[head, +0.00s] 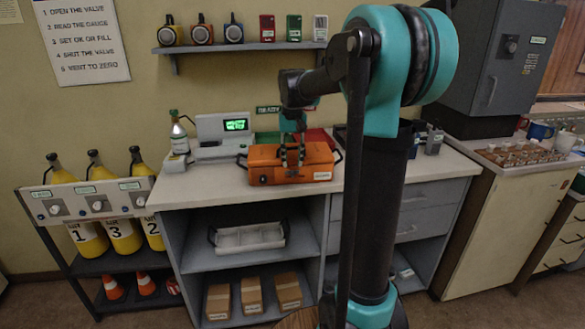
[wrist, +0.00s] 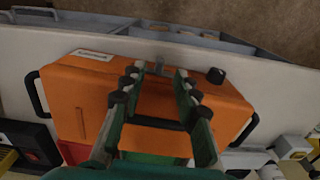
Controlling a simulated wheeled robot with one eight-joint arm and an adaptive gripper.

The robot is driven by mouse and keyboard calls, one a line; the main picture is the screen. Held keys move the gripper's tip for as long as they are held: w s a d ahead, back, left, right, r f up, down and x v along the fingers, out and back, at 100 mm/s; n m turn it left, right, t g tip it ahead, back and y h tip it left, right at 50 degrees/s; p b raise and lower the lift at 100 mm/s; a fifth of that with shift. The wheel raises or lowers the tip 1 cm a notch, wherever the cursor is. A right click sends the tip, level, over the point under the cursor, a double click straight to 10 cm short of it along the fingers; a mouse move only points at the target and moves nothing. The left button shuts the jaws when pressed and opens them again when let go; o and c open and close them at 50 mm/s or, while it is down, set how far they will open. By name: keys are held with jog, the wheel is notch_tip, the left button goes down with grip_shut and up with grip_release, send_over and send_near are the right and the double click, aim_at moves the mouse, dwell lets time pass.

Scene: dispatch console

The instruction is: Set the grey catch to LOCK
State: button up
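The orange case (head: 265,159) lies on the worktop, lid down. In the wrist view, the case (wrist: 75,95) has a white label, a black knob (wrist: 215,76) and a black handle (wrist: 155,123). A small grey catch (wrist: 158,67) shows at the case edge, between and just beyond my fingertips. Which position it is set to cannot be read. My gripper (wrist: 157,76) is open, with its two fingers apart over the case and nothing between them.
A white device with a green screen (head: 236,125) and a small gas bottle (head: 179,136) stand left of the case. A red bin (head: 318,136) is behind it. A grey cabinet (head: 490,65) is at right. The worktop front edge is close to the case.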

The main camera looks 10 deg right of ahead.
aim_at(293, 172)
notch_tip(293, 172, up, 8)
dwell(0.5)
jog(key=s+d+f+t, duration=0.2)
jog(key=s+f+t, duration=0.2)
jog(key=s+f, duration=2)
notch_tip(293, 172, down, 3)
jog(key=shift+s+d+r+n, duration=0.1)
jog(key=shift+s+d+n, duration=0.2)
jog(key=shift+n, duration=0.1)
dwell(0.7)
